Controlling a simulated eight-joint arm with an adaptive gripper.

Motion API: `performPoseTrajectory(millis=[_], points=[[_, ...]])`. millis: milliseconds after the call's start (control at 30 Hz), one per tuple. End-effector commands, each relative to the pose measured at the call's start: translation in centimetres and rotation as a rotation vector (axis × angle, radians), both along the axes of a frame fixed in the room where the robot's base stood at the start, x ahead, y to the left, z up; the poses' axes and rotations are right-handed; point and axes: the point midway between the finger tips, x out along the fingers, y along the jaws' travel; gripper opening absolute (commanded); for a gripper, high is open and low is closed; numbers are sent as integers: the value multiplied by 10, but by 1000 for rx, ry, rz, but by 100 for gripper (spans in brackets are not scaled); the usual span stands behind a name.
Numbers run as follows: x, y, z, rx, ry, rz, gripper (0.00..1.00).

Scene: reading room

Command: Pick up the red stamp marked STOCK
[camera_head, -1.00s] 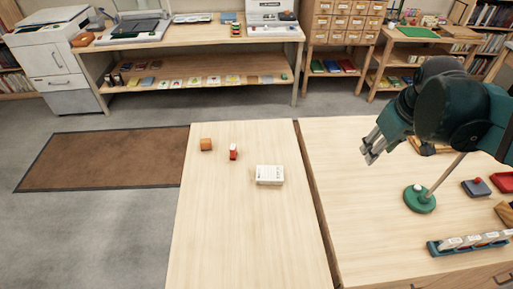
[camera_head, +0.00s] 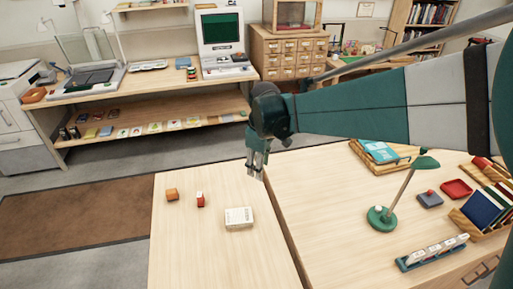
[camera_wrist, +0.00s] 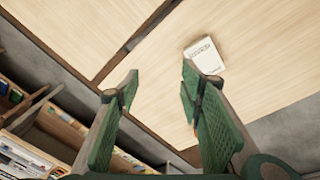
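A small upright red block with a white top (camera_head: 200,199) stands on the left table. It may be the red stamp, but no STOCK marking is legible. A rack of white-topped pieces (camera_head: 433,252) stands on the right table; its labels are too small to read. My gripper (camera_head: 257,172) hangs above the tables near the gap between them, to the right of the red block and apart from it. In the wrist view my gripper (camera_wrist: 158,76) is open and empty. A speck of red shows beside its right finger there, mostly hidden.

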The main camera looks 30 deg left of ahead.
Motion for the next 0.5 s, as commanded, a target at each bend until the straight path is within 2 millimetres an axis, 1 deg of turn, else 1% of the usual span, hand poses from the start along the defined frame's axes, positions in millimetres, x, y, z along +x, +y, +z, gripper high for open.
performPoseTrajectory(millis=[33, 100, 267, 500], points=[[-5, 17, -4, -8, 6, 31, 38], [-10, 36, -11, -18, 11, 73, 38], [-27, 78, -29, -43, 25, 170, 38], [-58, 140, -59, -81, 46, 314, 38]])
